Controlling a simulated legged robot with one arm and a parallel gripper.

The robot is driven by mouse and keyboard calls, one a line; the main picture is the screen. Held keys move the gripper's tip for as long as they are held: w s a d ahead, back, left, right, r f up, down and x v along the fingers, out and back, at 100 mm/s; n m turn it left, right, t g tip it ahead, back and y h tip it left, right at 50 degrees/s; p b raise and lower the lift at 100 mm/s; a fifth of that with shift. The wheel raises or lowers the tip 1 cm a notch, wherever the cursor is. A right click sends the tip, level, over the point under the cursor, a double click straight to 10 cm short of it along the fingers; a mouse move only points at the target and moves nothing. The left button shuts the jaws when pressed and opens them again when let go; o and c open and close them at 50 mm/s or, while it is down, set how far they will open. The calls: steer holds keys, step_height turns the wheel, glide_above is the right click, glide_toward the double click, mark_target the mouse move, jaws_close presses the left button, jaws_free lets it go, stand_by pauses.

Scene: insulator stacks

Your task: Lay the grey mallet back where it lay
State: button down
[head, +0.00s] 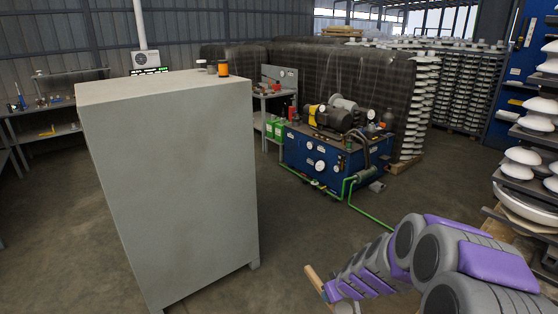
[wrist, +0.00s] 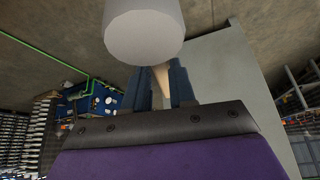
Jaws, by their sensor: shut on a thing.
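The grey mallet's round head (wrist: 144,36) fills the top middle of the wrist view. Its wooden handle (wrist: 176,82) runs down between the dark fingers of my gripper (wrist: 163,90), which is shut on it. In the head view my gripper (head: 328,291) is low, right of the grey cabinet and apart from it. The pale wooden handle (head: 314,278) sticks out to its upper left. The mallet head is mostly hidden or cut off at the bottom edge there.
A tall grey cabinet (head: 170,170) stands at left, with an orange and black cylinder (head: 222,69) and small grey pieces at its back edge. A blue pump unit (head: 330,160) with green hoses (head: 368,214) stands behind. Workbenches (head: 40,115) line the left wall. Insulator stacks (head: 525,160) stand at right.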

steer(key=shift+s+a+r+m+h, duration=0.3)
steer(key=shift+a+r+m+h, duration=0.2)
steer(key=shift+m, duration=0.5)
steer(key=shift+s+r+m+h, duration=0.2)
steer(key=shift+r+m+h, duration=0.1)
steer(key=shift+m, duration=0.4)
steer(key=shift+s+r+m+h, duration=0.15)
steer(key=shift+r+m+h, duration=0.15)
steer(key=shift+m, duration=0.4)
steer(key=shift+s, duration=0.1)
